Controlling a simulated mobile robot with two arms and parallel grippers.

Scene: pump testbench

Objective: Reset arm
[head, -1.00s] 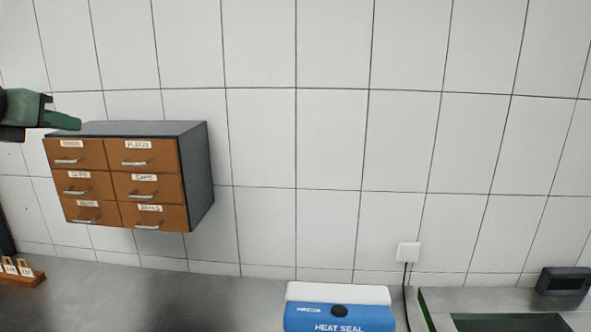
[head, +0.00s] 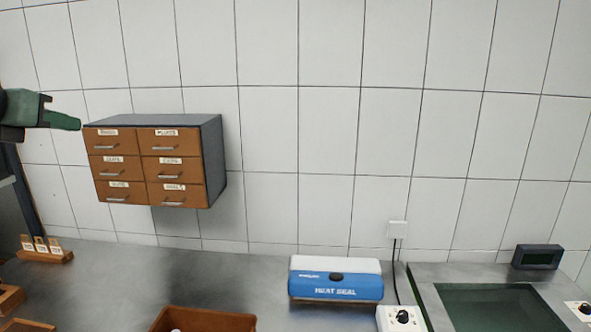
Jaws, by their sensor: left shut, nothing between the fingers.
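My left gripper (head: 62,121) comes in from the left edge in the head view, green-fingered, shut and empty. It is held up in front of the tiled wall, with its tip just left of the upper left corner of the drawer cabinet (head: 214,160). I cannot tell whether it touches the cabinet. My right gripper is not in view.
The wall cabinet has brown labelled drawers, all looking shut. Below on the metal bench (head: 120,285) are a blue and white heat sealer (head: 335,282), a brown bin (head: 205,320), a small tag rack (head: 45,255), a white knob box (head: 402,318) and a dark display (head: 537,257). Mid-bench is clear.

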